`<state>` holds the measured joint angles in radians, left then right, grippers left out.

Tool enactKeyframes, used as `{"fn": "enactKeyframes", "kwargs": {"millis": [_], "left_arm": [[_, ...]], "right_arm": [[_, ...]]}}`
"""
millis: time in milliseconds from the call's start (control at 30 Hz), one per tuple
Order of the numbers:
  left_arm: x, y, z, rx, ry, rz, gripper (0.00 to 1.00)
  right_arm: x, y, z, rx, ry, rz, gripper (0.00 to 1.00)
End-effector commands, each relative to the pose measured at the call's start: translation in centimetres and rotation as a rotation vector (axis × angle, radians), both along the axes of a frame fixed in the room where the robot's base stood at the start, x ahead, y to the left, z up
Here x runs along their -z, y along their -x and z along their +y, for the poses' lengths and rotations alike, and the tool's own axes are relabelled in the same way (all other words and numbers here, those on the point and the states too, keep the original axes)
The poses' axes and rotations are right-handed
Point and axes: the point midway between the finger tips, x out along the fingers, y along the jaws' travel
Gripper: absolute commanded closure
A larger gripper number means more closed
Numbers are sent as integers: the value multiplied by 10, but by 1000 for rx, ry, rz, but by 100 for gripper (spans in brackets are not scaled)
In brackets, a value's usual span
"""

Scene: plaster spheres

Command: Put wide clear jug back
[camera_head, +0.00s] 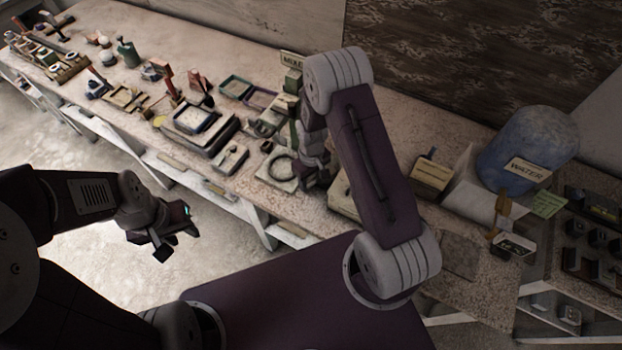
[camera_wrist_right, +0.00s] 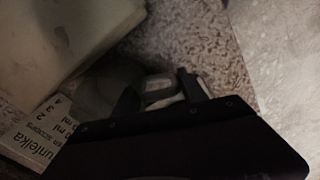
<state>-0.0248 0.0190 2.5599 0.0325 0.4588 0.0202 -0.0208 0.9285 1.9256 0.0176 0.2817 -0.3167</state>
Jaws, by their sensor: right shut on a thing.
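In the head view my right gripper (camera_head: 312,180) is low over the bench, mostly hidden behind its own wrist and forearm. In the right wrist view its two dark fingers (camera_wrist_right: 160,92) are shut on a greyish piece that looks like a handle. A dim, see-through grey body (camera_wrist_right: 105,82) beside the left finger appears to be the wide clear jug, low and close to the speckled bench top. Its outline is too dark to make out fully. My left gripper (camera_head: 177,240) hangs empty over the floor in front of the bench, its fingers apart.
A pale box (camera_wrist_right: 55,40) and a printed scoops label (camera_wrist_right: 40,135) are close beside the right gripper. The bench holds trays (camera_head: 200,122), a round ring on a plate (camera_head: 283,168), and a blue water container (camera_head: 525,145) at right. The bench edge lies near.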

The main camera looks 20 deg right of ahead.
Motion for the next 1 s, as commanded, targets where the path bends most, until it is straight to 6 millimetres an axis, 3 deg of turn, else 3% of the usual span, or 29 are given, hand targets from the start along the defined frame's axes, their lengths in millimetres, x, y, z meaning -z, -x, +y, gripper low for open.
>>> {"fn": "enactKeyframes", "kwargs": {"millis": [33, 67, 133, 433, 567, 1000], "left_arm": [[3, 0, 0, 0, 0, 0, 64], [3, 0, 0, 0, 0, 0, 64], [2, 0, 0, 0, 0, 0, 64], [1, 0, 0, 0, 0, 0, 64], [1, 0, 0, 0, 0, 0, 64], [12, 0, 0, 0, 0, 0, 64]], "right_arm": [[3, 0, 0, 0, 0, 0, 100], [3, 0, 0, 0, 0, 0, 47], [2, 0, 0, 0, 0, 0, 28], [1, 0, 0, 0, 0, 0, 28], [-9, 0, 0, 0, 0, -1, 28], [-105, 0, -1, 0, 0, -3, 28]]}}
